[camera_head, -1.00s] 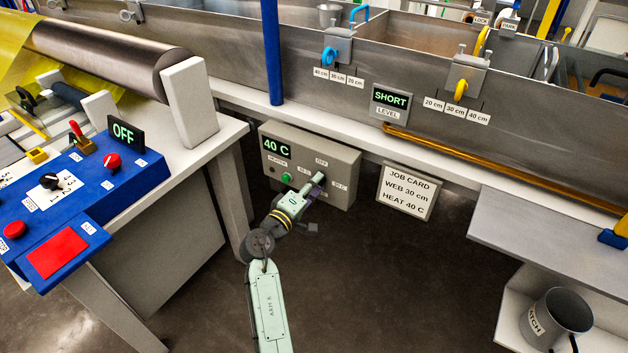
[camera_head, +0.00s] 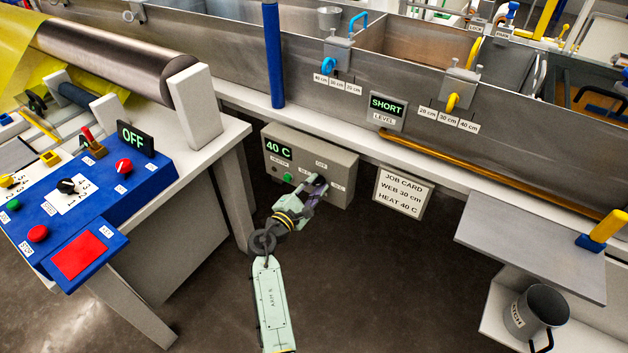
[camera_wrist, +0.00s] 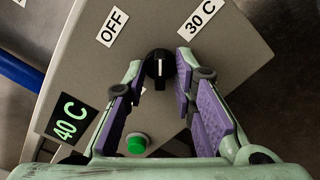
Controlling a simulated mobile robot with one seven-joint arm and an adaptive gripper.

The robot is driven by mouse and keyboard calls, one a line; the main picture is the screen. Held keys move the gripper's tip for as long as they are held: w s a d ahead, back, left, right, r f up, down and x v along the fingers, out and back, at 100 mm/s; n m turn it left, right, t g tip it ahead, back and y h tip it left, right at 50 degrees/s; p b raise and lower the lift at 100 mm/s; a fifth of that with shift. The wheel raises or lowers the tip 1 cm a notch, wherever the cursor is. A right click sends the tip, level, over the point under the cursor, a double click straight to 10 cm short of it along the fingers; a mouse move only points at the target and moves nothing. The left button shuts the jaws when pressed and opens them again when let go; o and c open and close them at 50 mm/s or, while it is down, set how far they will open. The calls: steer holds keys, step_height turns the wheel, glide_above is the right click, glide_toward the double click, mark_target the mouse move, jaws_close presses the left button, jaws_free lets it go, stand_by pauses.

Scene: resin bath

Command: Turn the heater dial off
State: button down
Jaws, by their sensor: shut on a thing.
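The grey heater box (camera_head: 341,163) stands under the tank ledge, and its display (camera_head: 278,149) reads 40 C. The heater dial (camera_wrist: 159,67) is a black knob with a white mark; the wrist view shows it between my fingertips. My gripper (camera_wrist: 160,66) is shut on the dial, one finger at each side; it also shows at the box front in the head view (camera_head: 318,187). The OFF label (camera_wrist: 112,27) lies up and left of the dial, the 30 C label (camera_wrist: 202,19) up and right. My gripper hides the dial in the head view.
A green button or lamp (camera_wrist: 137,143) sits on the box close below my left finger. The job card (camera_head: 402,192) stands right of the box. The blue control panel (camera_head: 95,205) is at left, a grey shelf (camera_head: 530,255) at right. Open floor lies between.

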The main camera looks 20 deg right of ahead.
steer(key=n+p, duration=0.2)
steer(key=n, duration=0.2)
steer(key=shift+n, duration=0.4)
steer(key=n, duration=0.5)
steer(key=shift+s+f, duration=0.1)
steer(key=shift+d+n, duration=0.1)
steer(key=shift+n, duration=0.3)
steer(key=c, duration=1.7)
jaws_free()
steer(key=v, duration=1.2)
steer(key=shift+s, duration=0.1)
